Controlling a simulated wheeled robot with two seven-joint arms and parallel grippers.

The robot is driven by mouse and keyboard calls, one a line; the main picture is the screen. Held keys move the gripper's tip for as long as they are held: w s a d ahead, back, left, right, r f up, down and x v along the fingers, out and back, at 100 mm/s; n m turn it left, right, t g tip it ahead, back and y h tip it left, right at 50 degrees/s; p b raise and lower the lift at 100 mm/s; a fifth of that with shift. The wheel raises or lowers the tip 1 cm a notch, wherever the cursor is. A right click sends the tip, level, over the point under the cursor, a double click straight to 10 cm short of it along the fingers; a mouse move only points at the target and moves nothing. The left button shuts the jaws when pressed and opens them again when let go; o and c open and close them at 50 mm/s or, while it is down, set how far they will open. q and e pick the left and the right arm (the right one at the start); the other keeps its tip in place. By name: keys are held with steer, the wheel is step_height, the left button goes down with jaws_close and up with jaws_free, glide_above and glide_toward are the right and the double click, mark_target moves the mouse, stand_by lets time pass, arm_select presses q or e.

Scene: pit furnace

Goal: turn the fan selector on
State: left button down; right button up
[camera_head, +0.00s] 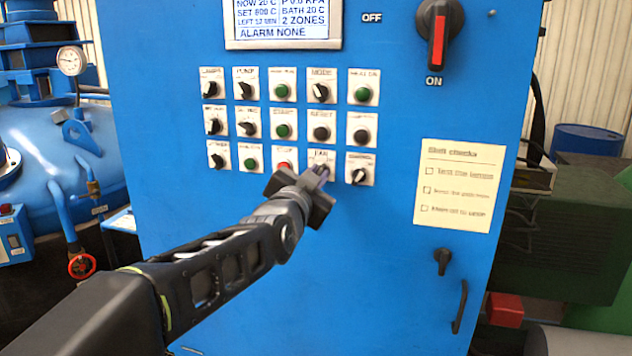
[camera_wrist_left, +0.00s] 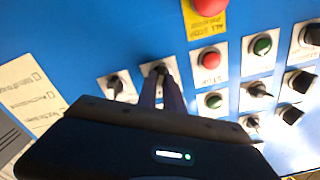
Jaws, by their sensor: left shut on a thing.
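The fan selector (camera_head: 319,155) is the fourth plate in the bottom row of the blue cabinet's panel. Its white label shows in the head view, while its knob is mostly hidden by my left gripper (camera_head: 321,173). In the left wrist view the fan selector (camera_wrist_left: 155,69) is a dark knob on a white plate at the fingertips. My left gripper (camera_wrist_left: 162,84) is shut on that knob, its fingers close together around it. The knob's exact angle cannot be told. My right gripper is not in view.
A red button (camera_head: 284,160) is just left of the fan selector, and another black selector (camera_head: 359,175) is just right. Several more buttons and selectors sit above. A large red-marked switch (camera_head: 438,38) and a paper checklist (camera_head: 459,185) are farther right.

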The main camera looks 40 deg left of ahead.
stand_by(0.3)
arm_select(q)
steer(key=c, duration=1.5)
jaws_free()
steer(key=b+v, duration=0.2)
steer(key=v, duration=0.5)
steer(key=shift+s+d+b, duration=0.15)
steer(key=shift+s+b, duration=0.2)
steer(key=shift+s, duration=0.05)
